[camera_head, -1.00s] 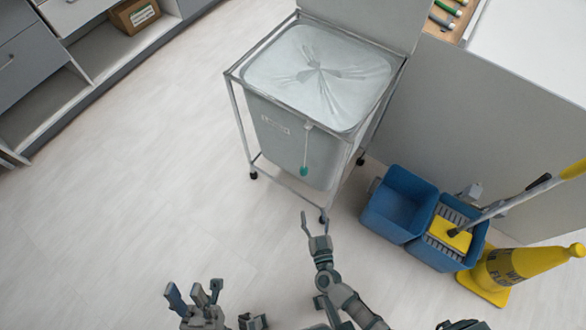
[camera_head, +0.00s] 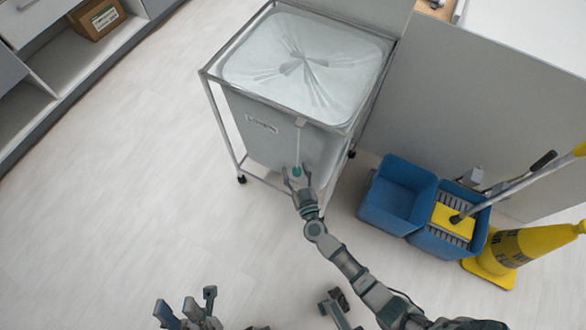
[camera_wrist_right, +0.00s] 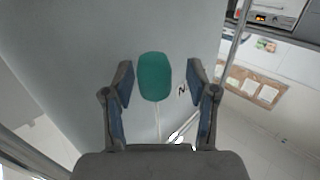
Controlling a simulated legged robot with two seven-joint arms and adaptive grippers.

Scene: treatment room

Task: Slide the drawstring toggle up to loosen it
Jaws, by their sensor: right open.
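The green drawstring toggle (camera_head: 297,171) hangs on a pale cord (camera_head: 299,140) down the front of the grey linen bag (camera_head: 262,141). The bag's gathered, closed top (camera_head: 303,62) sits in a metal frame. My right gripper (camera_head: 296,175) is at the toggle, open. In the right wrist view the toggle (camera_wrist_right: 154,77) lies between and slightly beyond the two open fingertips (camera_wrist_right: 160,78), with a gap on each side. The cord (camera_wrist_right: 157,122) runs from the toggle toward the palm. My left gripper (camera_head: 187,303) is at the bottom edge, fingers spread and empty, partly cut off.
A blue mop bucket (camera_head: 398,197) and a yellow wet-floor cone (camera_head: 520,247) stand to the right. The bag's metal frame (camera_head: 212,104) has legs on castors. Shelves with a cardboard box (camera_head: 96,19) are at upper left. The floor at left is clear.

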